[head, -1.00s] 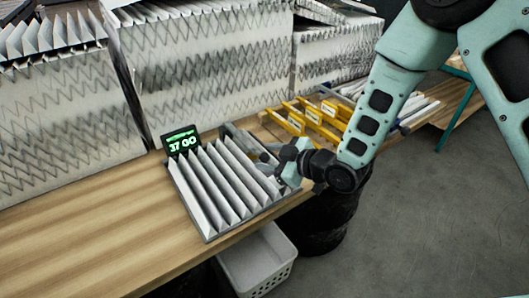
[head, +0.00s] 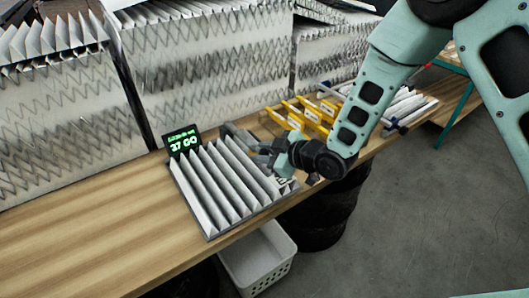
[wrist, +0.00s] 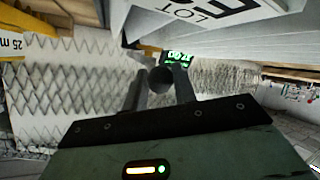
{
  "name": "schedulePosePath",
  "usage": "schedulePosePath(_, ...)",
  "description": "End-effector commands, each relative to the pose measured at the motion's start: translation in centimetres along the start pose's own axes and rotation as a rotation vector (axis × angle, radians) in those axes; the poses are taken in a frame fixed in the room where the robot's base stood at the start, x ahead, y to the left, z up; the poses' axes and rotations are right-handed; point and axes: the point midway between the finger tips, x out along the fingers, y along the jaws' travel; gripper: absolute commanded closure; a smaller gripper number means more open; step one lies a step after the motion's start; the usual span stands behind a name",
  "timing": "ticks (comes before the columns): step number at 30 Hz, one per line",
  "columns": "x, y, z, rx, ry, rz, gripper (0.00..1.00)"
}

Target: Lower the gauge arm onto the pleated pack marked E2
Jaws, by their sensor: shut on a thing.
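The grey-white pleated pack (head: 225,188) lies on the bench, pleats up, beside a small gauge display (head: 182,142) reading 37.00 in green. The display also shows in the wrist view (wrist: 178,56). The grey gauge arm (head: 238,134) stands behind the pack's right side, mostly hidden by the pack and my gripper. My gripper (head: 268,158) is at the pack's right rear edge. In the wrist view my gripper (wrist: 162,88) is shut on a dark round part of the gauge arm (wrist: 160,77). A white label with "LOT" and part of an "E" (wrist: 205,14) is close overhead there; its digit is out of view.
Yellow-framed pieces (head: 305,113) and more pleated packs (head: 408,108) lie to the right. Tall pleated filters (head: 215,70) line the back. A white basket (head: 258,262) is below the front edge. The bench's left (head: 80,235) is clear.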

Motion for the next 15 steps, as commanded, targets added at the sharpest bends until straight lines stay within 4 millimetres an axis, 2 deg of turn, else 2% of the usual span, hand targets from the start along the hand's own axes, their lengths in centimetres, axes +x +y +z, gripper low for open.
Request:
schedulePosePath(1, -0.5, 0.6, -1.6, 0.006, -0.023, -0.017, 1.00)
schedulePosePath(3, -0.8, 1.0, -2.5, 0.020, -0.062, -0.039, 1.00)
schedulePosePath(9, -1.0, 2.2, -4.6, 0.046, -0.134, -0.078, 1.00)
schedulePosePath(15, -0.9, 2.7, -5.5, 0.045, -0.132, -0.078, 1.00)
